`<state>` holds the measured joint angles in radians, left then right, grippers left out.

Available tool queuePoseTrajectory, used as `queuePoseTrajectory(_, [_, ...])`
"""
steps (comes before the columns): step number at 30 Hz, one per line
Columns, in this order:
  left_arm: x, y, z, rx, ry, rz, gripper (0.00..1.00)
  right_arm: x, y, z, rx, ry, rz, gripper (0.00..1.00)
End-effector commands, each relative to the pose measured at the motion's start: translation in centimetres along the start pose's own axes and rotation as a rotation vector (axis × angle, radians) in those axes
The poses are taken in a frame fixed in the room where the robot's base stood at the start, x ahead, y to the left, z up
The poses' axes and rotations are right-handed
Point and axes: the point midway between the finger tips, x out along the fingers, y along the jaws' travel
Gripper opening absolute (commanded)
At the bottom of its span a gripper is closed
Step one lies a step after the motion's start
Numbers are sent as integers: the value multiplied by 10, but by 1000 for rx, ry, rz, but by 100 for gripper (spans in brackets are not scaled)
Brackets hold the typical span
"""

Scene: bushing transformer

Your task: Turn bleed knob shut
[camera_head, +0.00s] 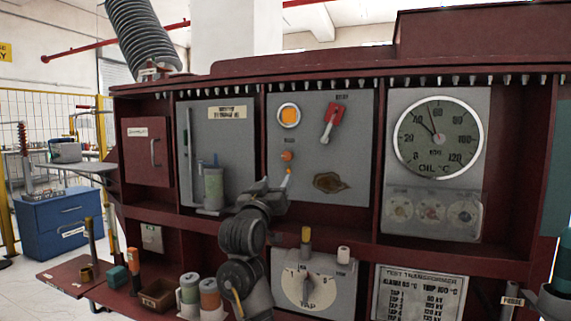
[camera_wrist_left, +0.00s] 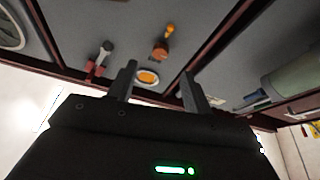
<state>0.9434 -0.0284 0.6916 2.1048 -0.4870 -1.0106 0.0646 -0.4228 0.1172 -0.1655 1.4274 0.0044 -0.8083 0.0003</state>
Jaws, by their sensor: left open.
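A small copper-orange knob (camera_head: 287,156), which I take as the bleed knob, sits on the grey middle panel. An orange-tipped piece shows just below it. It also shows in the left wrist view (camera_wrist_left: 160,50), beyond the fingers. My left gripper (camera_head: 272,185) is just below and in front of it in the head view. In the left wrist view its two fingers (camera_wrist_left: 160,88) stand apart with nothing held between them. The knob's setting is too small to read. My right gripper is not clearly seen.
An amber lamp (camera_head: 289,115) and a red lever (camera_head: 333,120) are above the knob. A brown patch (camera_head: 330,182) lies to its right. A large round gauge (camera_head: 438,138) is farther right. A tap dial (camera_head: 307,285) and the dark red shelf edge (camera_head: 345,242) lie below.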

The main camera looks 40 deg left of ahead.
Motion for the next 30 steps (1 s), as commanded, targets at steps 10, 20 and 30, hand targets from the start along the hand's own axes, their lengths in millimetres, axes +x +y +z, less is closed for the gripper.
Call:
queuePoseTrajectory(10, [12,-2,-14,-16,26,-2,50,7,2,9,-3,-7,2,36])
queuePoseTrajectory(20, [71,-2,-15,-15,23,-1,50,28,12,52,-15,-37,15,36])
queuePoseTrajectory(30, [108,-3,-14,-13,24,-4,50,39,19,82,-22,-53,24,36])
